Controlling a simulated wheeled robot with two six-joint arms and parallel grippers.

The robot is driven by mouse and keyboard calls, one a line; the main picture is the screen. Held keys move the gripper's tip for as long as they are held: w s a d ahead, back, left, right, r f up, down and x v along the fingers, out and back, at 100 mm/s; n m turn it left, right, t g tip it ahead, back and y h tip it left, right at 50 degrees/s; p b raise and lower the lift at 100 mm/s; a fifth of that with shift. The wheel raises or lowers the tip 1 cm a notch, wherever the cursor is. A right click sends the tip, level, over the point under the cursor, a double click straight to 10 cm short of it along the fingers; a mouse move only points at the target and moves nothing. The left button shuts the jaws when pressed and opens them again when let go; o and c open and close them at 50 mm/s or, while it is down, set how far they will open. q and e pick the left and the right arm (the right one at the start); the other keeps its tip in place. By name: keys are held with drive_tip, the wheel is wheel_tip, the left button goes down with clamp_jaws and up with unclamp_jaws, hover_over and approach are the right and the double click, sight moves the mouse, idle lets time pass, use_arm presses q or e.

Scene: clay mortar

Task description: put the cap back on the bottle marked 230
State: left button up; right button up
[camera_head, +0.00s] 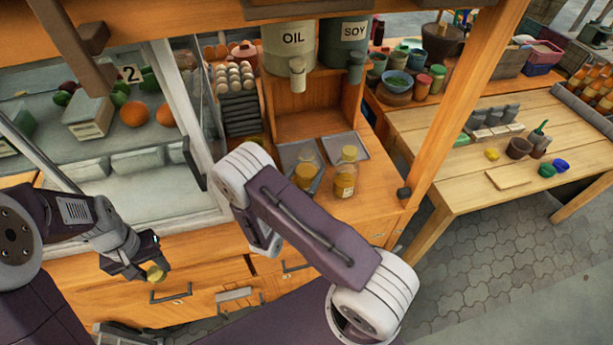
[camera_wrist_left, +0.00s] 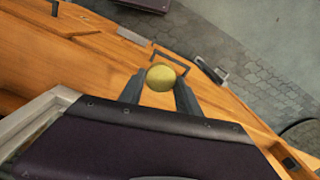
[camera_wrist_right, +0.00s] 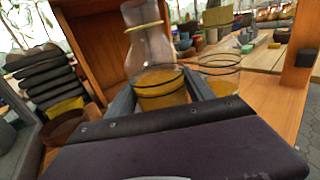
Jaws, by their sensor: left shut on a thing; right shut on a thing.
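My left gripper (camera_head: 150,268) is shut on a small yellow round cap (camera_head: 157,274), in front of the counter at lower left. The cap also shows between the fingers in the left wrist view (camera_wrist_left: 161,77). In the head view my right arm partly hides this bottle (camera_head: 305,176). A second amber bottle (camera_head: 346,178) with a pale label stands to its right. I cannot read 230 on either bottle.
Grey trays (camera_head: 364,146) lie around the bottles on the wooden counter. OIL (camera_head: 291,50) and SOY (camera_head: 343,50) containers stand above and behind. A glass case (camera_head: 150,165) is at left. A wooden table (camera_head: 480,170) stands at right.

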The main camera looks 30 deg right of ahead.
sight(304, 158)
use_arm(q)
drive_tip(key=shift+r, duration=0.35)
use_arm(e)
wheel_tip(304, 158, up, 8)
drive_tip(key=shift+f, duration=0.1)
drive_tip(key=o, duration=1.1)
clamp_jaws()
